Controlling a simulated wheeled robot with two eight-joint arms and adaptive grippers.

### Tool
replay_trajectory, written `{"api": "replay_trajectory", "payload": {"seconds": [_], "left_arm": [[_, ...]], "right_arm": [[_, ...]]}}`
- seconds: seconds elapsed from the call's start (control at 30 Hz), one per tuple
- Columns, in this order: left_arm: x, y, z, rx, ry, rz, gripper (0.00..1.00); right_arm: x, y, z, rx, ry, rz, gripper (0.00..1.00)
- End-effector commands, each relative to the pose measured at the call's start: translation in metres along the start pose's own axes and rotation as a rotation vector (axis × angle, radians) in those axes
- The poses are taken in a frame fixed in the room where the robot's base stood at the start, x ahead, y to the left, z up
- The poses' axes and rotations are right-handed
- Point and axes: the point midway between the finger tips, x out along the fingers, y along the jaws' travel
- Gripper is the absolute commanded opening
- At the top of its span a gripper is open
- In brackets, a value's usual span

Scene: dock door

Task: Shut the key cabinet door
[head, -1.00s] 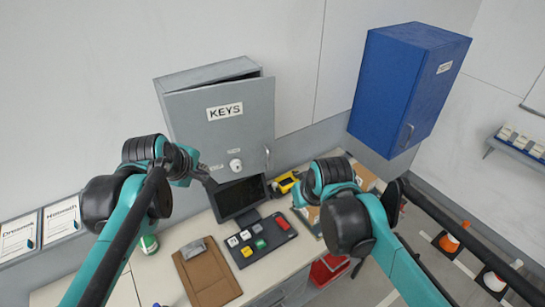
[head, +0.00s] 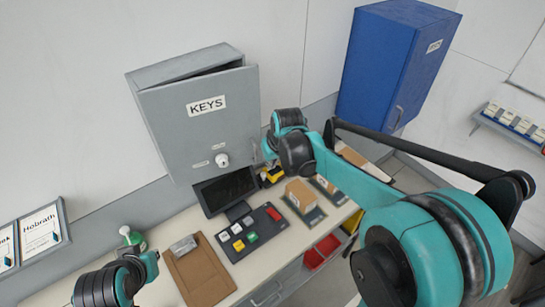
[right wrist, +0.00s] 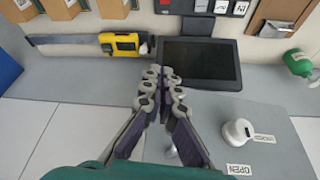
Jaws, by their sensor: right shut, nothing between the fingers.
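The grey key cabinet (head: 180,70) hangs on the wall in the head view. Its door (head: 195,130), labelled KEYS, stands ajar, with a dark gap along the top that widens to the right. A white knob (head: 222,160) is on the door; it also shows in the right wrist view (right wrist: 238,131). My right gripper (head: 267,152) is by the door's right edge, partly hidden by its own arm. In the right wrist view its fingers (right wrist: 163,72) are shut and empty, over the door's handle side. Contact cannot be told. Only my left wrist shows, lower left.
A blue cabinet (head: 390,65) hangs to the right. A yellow device (right wrist: 122,42) lies near the monitor.

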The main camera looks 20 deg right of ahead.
Motion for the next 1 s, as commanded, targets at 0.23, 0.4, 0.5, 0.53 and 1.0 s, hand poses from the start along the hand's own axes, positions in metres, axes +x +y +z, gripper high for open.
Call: {"api": "replay_trajectory", "payload": {"seconds": [0.23,0.4,0.5,0.53,1.0], "left_arm": [[-0.004,0.0,-0.003,-0.001,0.0,0.001,0.0],[-0.007,0.0,-0.005,-0.001,0.0,0.001,0.0],[-0.008,0.0,-0.006,-0.001,0.0,0.001,0.0],[-0.008,0.0,-0.006,-0.001,0.0,0.001,0.0],[-0.004,0.0,-0.003,-0.001,0.0,0.001,0.0]], "right_arm": [[0.04,0.0,-0.013,-0.001,0.001,0.0,0.0],[0.047,0.0,-0.031,-0.001,0.0,0.0,0.0],[0.05,0.0,-0.036,0.0,0.0,0.0,0.0],[0.05,0.0,-0.036,0.0,0.0,0.0,0.0],[0.058,0.001,-0.051,-0.042,-0.001,-0.018,0.0]]}}
